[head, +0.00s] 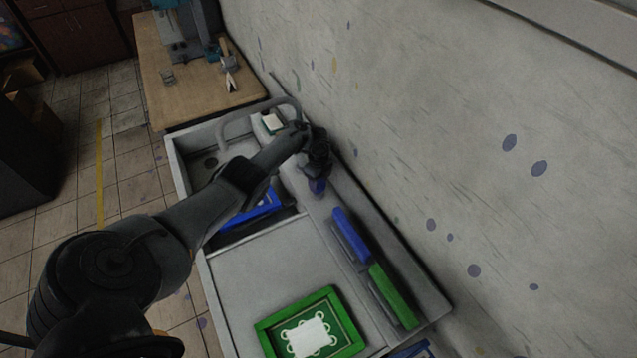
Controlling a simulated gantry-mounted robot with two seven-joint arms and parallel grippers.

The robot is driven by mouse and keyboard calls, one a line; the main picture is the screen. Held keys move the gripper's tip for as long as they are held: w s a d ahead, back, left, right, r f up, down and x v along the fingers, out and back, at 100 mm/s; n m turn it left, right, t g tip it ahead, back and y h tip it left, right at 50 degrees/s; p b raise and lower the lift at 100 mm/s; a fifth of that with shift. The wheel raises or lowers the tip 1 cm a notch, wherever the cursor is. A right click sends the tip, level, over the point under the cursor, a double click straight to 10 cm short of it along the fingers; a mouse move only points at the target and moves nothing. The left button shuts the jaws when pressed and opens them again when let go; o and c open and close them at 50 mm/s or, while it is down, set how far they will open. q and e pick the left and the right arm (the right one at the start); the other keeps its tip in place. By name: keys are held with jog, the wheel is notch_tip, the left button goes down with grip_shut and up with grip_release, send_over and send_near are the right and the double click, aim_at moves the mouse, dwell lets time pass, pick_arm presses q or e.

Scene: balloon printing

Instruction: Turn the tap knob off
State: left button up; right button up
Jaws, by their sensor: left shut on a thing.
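The sink (172,154) stands against the wall, with a grey curved tap spout (224,128) arching over its basin. My left arm reaches across the sink from the lower left. My left gripper (317,175), dark, points down at the ledge behind the basin, near the wall. It is shut on the tap knob (318,187), of which only a small blue part shows below the fingers. The gripper hides the rest of the knob, so its turn position cannot be told. My right gripper is not in view.
A blue frame (265,203) lies in the basin under my arm. Blue (350,234) and green (392,294) bars lie along the back ledge. A green framed screen (340,338) lies on the flat counter. A wooden table (152,75) stands beyond.

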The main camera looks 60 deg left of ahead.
aim_at(319, 183)
pick_arm(q)
jog(key=shift+m, duration=0.6)
jog(key=o, duration=1)
jog(key=shift+o, duration=0.2)
jog(key=shift+r, duration=0.1)
notch_tip(319, 183, up, 11)
jog(key=p, duration=0.2)
jog(key=shift+f+p, duration=0.2)
jog(key=shift+p, duration=0.2)
